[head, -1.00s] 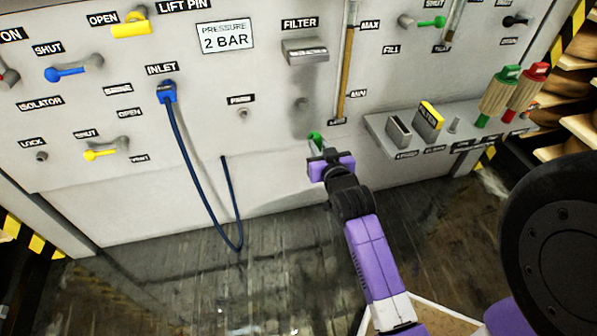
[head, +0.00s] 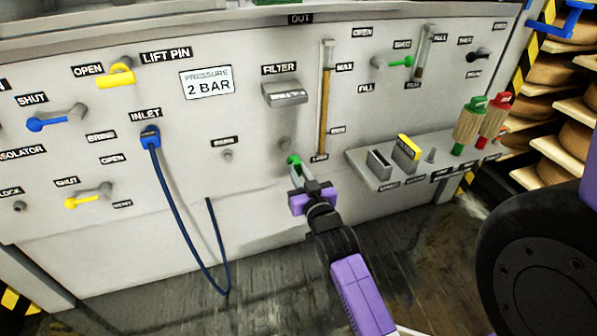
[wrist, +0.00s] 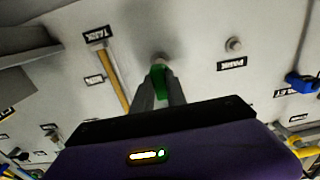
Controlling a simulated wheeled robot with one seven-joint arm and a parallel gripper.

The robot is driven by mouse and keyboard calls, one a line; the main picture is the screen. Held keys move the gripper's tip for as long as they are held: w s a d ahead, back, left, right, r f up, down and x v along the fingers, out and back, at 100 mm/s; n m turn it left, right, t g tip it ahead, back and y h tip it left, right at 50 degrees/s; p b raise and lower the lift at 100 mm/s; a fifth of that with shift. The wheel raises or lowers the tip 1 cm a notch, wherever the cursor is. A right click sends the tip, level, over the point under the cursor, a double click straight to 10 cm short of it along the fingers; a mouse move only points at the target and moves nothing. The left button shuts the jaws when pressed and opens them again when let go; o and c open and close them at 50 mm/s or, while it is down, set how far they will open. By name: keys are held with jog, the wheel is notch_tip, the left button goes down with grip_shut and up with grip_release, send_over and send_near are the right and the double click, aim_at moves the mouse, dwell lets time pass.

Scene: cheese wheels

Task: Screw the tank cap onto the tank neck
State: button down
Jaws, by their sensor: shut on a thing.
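The tank cap is a small green piece (head: 293,160) held at the fingertips of my gripper (head: 296,170). In the wrist view the green cap (wrist: 159,82) sits between the two grey fingers of my gripper (wrist: 160,92), which are shut on it. The tank neck appears to be the short grey stub (head: 285,143) on the panel, just above and left of the cap in the head view. In the wrist view the stub (wrist: 158,58) shows directly beyond the cap. Whether cap and stub touch is unclear; part of the cap is hidden by the fingers.
The sight tube (head: 326,95) runs up the panel right of the stub, and the filter housing (head: 285,93) juts out above. A shelf (head: 366,170) with several parts projects at the right. The blue inlet hose (head: 178,205) hangs at the left.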

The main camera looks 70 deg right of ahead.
aim_at(292, 160)
jog(key=shift+b+x, duration=0.55)
jog(key=shift+x, duration=2.2)
jog(key=shift+x, duration=1.2)
jog(key=c, duration=1.3)
grip_release()
jog(key=shift+o, duration=0.2)
jog(key=shift+s+a, duration=0.1)
jog(key=p+v, duration=0.2)
jog(key=v, duration=0.5)
jog(key=shift+s+a, duration=0.2)
jog(key=shift+a, duration=0.05)
